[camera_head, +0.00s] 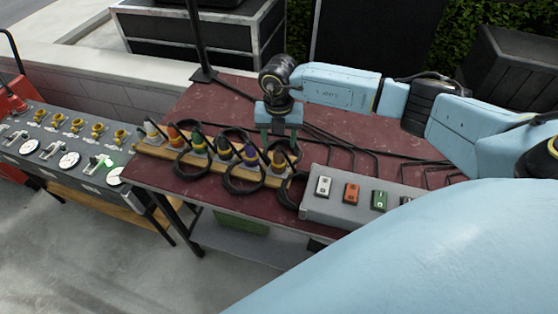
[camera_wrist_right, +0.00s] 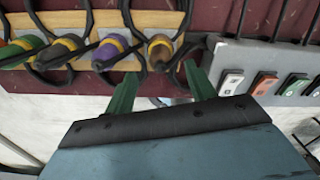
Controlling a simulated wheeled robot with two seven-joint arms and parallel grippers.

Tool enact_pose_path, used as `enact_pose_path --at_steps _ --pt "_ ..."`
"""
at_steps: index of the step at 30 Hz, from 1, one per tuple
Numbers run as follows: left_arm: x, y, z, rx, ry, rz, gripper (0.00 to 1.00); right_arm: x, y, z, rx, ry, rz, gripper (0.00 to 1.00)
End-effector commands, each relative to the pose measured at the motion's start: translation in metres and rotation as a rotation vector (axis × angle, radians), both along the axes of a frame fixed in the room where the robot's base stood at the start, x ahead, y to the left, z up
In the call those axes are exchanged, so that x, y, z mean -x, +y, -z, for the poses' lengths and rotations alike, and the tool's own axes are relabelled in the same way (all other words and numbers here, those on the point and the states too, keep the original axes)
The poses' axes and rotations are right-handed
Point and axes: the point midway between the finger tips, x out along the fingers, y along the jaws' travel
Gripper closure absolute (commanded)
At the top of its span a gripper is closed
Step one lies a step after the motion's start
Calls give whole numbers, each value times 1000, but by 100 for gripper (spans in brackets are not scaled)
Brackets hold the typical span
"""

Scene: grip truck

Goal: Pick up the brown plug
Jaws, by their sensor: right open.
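The brown plug (camera_head: 279,161), with a yellow ring, stands at the right end of a row of coloured plugs in a wooden rack (camera_head: 152,147). In the right wrist view the brown plug (camera_wrist_right: 160,54) shows just beyond the fingertips, between their lines. My right gripper (camera_head: 279,142) is open, with green fingers pointing down just above and behind the brown plug. In the right wrist view the right gripper (camera_wrist_right: 158,80) has a wide gap and nothing between its fingers. My left gripper is not in view.
The purple plug (camera_head: 250,156) is the close neighbour on the left. Black cables loop around the plugs. A grey box (camera_head: 335,209) with coloured switches stands close on the right. A control panel (camera_head: 60,155) is at left.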

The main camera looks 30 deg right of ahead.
Motion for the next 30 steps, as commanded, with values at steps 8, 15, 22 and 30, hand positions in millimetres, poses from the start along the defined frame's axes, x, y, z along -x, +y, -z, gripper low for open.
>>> enact_pose_path --at_steps 8,15,22,30 --pt "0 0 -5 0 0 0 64 2 0 24 1 4 -2 45" --pt "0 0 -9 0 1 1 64 2 1 57 -2 1 -2 45" --pt "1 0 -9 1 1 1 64 2 1 62 -2 -2 -2 45" --pt "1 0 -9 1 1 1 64 2 1 62 -2 -2 -2 72"
